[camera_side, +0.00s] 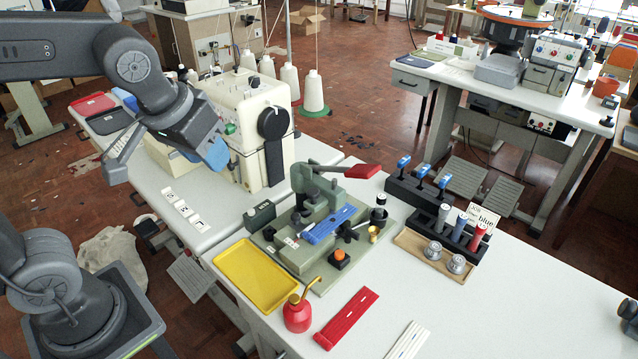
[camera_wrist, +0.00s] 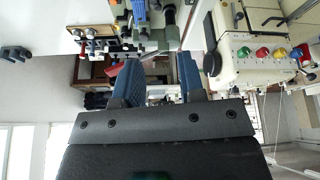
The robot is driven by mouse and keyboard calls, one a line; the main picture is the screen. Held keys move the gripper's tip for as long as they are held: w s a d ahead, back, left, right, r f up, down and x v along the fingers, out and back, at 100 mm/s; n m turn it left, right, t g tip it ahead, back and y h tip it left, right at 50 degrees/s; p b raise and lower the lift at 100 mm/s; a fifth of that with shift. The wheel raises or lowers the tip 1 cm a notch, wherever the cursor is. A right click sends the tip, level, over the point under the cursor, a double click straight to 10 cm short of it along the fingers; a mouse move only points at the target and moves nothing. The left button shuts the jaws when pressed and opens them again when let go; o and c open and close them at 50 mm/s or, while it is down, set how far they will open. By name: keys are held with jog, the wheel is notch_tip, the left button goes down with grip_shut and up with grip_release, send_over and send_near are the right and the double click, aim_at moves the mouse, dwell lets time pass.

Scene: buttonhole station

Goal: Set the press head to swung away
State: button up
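The green press (camera_side: 312,190) stands on a green base plate (camera_side: 375,238) in the middle of the side view. Its lever has a red handle (camera_side: 363,171) that points to the right. I cannot tell clearly whether the press head sits over the block or off to one side. My gripper (camera_side: 216,154) is up and left of the press, beside the cream sewing machine, apart from both. In the wrist view its two blue fingers (camera_wrist: 158,78) are apart with nothing between them.
The cream sewing machine (camera_side: 245,120) stands close to my gripper. A yellow tray (camera_side: 256,275), red oil can (camera_side: 298,312) and red strip (camera_side: 346,318) lie in front of the press.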

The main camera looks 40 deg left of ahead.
jog(key=o, duration=0.3)
jog(key=w+d+f+n+g+y, duration=0.1)
jog(key=w+d+n, duration=0.2)
jog(key=w, duration=0.6)
jog(key=n+y, duration=0.2)
jog(key=n, duration=0.1)
send_near(313, 191)
jog(key=x, duration=0.9)
grip_shut()
